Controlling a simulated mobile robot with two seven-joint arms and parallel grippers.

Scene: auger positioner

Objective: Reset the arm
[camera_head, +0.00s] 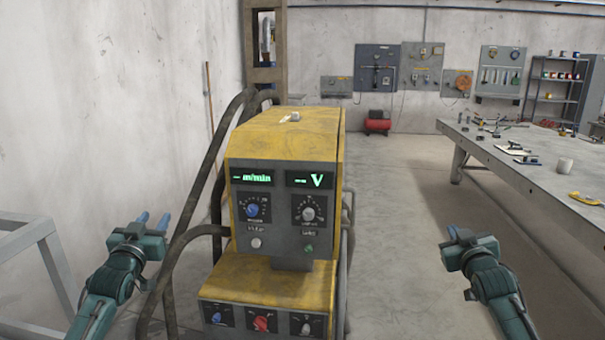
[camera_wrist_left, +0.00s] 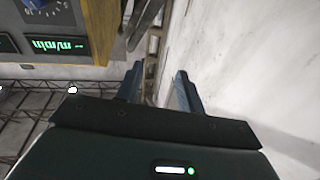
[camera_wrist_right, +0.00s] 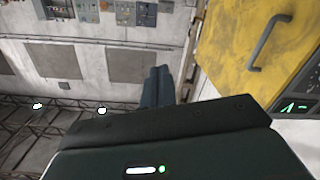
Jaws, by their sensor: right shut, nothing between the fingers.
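My left gripper (camera_head: 153,221) is at the left of the yellow machine in the head view, with its fingers apart and nothing between them. In the left wrist view its two fingers (camera_wrist_left: 160,90) stand clearly apart. My right gripper (camera_head: 452,232) is to the right of the machine, with its fingers together. In the right wrist view the closed fingers (camera_wrist_right: 157,86) hold nothing. Neither gripper touches the machine. The yellow machine (camera_head: 285,145) stands between them, with green displays, a blue knob (camera_head: 252,210) and a grey knob (camera_head: 308,213) on its front.
Dark hoses (camera_head: 205,190) loop along the machine's left side near my left gripper. A grey metal frame (camera_head: 30,240) stands at the far left. A workbench (camera_head: 520,165) with tools is at the right. The floor between machine and bench is clear.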

